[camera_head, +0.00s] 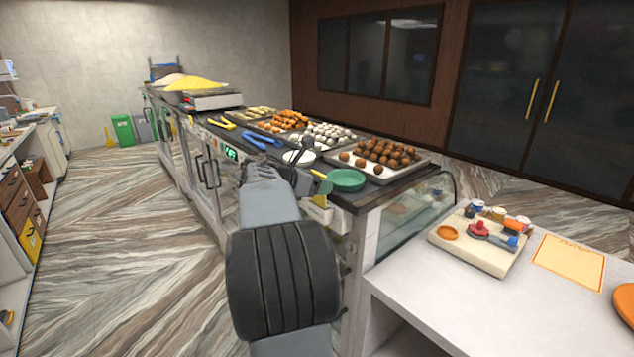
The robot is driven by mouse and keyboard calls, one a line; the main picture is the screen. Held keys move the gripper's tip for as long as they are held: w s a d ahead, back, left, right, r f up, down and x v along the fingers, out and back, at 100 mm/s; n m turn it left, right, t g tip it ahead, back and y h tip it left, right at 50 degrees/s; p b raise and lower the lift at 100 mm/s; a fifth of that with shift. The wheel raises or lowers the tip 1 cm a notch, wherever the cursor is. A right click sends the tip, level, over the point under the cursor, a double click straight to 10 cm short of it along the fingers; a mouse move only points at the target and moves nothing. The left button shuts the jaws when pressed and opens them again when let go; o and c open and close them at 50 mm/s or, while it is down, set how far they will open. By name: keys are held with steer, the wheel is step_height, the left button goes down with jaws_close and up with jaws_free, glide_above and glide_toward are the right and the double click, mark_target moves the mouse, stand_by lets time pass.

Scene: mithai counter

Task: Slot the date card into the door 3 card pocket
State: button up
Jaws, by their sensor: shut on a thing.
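My gripper (306,178) is small and dark in view, at the end of my arm, near the counter's front top edge by the green plate. It is shut on a small pale piece, which I take to be the date card (319,174); its face and print cannot be read. A pale fitting (318,210) sits on the counter front just below the edge; I cannot tell whether it is a card pocket. Glass doors with handles (207,170) line the counter front to the left. My arm hides part of the front, and no door number is legible.
Trays of sweets (378,160), a green plate (346,180), blue tongs (262,138) and a scale (212,101) crowd the counter top. A white table (430,308) with a board (478,252) stands at right. The floor (125,235) at left is open.

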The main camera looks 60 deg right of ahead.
mark_target(316, 205)
steer(key=shift+f+b, duration=1)
steer(key=shift+f, duration=0.7)
steer(key=o, duration=1.1)
steer(key=shift+r, duration=0.1)
step_height(316, 205, up, 7)
steer(key=p, duration=0.7)
steer(key=shift+w, duration=0.1)
stand_by(0.3)
